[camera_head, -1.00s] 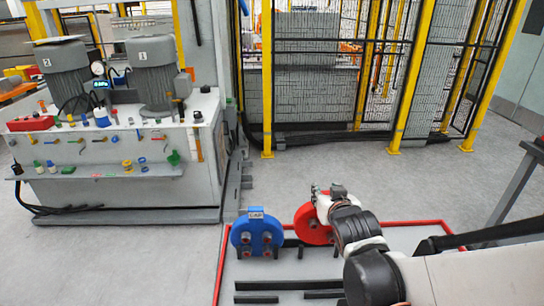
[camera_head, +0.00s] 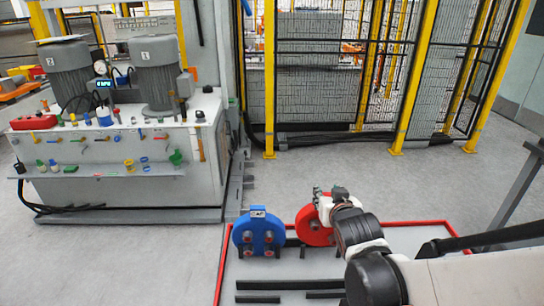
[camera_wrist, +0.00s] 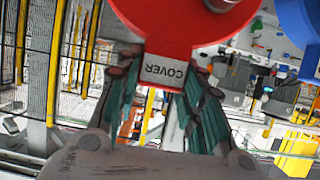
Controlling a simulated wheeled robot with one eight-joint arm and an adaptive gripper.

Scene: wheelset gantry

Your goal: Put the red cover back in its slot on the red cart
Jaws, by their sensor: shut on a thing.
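The red cover (camera_head: 309,228) is a round red disc above the red-rimmed cart (camera_head: 219,270), right of the blue cap. My gripper (camera_head: 326,199) is at its top edge, and my arm hides its right part. In the wrist view, my gripper (camera_wrist: 158,100) is shut on the tab of the red cover (camera_wrist: 180,22), one finger on each side of a white label reading COVER. The cover looks upright. I cannot tell whether its lower edge is seated in the black slot bars.
A blue cap (camera_head: 258,238) with a label stands upright on the cart, just left of the red cover. Black bars (camera_head: 272,285) lie on the cart's front part. A grey hydraulic unit (camera_head: 120,180) stands left; a yellow-posted fence (camera_head: 268,90) stands behind. Floor between is clear.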

